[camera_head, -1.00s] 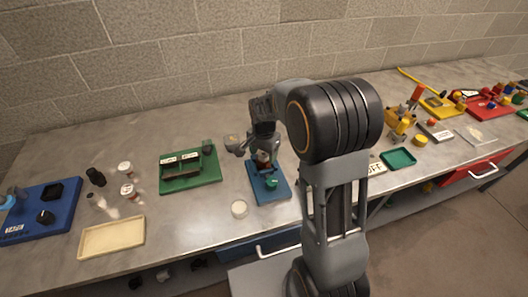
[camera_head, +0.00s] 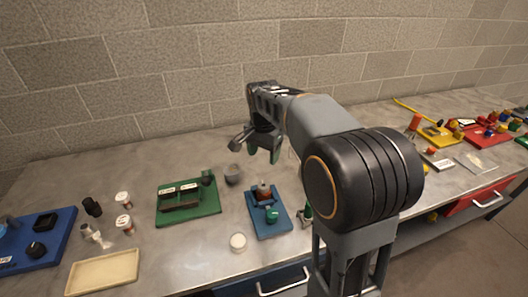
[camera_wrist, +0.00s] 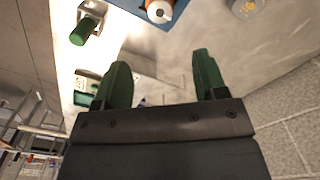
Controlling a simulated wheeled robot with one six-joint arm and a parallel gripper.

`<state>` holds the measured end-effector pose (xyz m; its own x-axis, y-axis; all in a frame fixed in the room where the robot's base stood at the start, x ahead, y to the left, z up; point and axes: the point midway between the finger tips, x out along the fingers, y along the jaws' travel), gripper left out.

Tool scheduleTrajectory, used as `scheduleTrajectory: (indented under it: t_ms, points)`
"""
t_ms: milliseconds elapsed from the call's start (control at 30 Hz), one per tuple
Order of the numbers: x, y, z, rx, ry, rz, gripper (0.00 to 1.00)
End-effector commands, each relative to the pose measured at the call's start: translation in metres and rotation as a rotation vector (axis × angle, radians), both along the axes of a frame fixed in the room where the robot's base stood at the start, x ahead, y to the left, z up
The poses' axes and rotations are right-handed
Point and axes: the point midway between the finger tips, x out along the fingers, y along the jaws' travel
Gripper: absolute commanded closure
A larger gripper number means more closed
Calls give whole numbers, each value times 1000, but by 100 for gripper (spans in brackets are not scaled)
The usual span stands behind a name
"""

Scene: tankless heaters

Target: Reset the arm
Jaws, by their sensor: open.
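My gripper (camera_head: 263,153) is raised above the back of the metal workbench (camera_head: 330,215), behind the small blue board (camera_head: 268,229). Its two green fingers point down. In the wrist view my gripper (camera_wrist: 162,78) has its green fingers apart, with nothing held between them. My arm reaches in from the right, its large black joint filling the middle right of the head view.
The blue board bears a small device with a green knob (camera_head: 272,216). Nearby are a grey cup (camera_head: 233,176), a white round lid (camera_head: 237,242) and a green board (camera_head: 190,211). A block wall (camera_head: 190,80) stands behind the bench.

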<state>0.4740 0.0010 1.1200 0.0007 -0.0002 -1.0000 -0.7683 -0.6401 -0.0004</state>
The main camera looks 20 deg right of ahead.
Motion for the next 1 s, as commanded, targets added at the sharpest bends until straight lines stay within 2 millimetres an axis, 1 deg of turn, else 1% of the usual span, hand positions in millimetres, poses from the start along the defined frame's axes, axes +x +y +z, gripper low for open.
scheduleTrajectory:
  t_ms: [133, 567, 700, 767, 800, 867, 967, 1000]
  points:
    - [0, 0, 4, 1, -1, 0, 34]
    - [0, 0, 4, 0, 0, 3, 34]
    - [3, 0, 4, -1, -16, 81, 34]
    - [3, 0, -3, -2, -23, 154, 34]
    - [-1, 0, -13, -2, -18, 215, 34]
    - [-12, 0, -22, -5, -26, 324, 34]
    - [-43, 0, -27, -20, -70, 514, 34]
    - [-56, 0, -27, -29, -92, 582, 34]
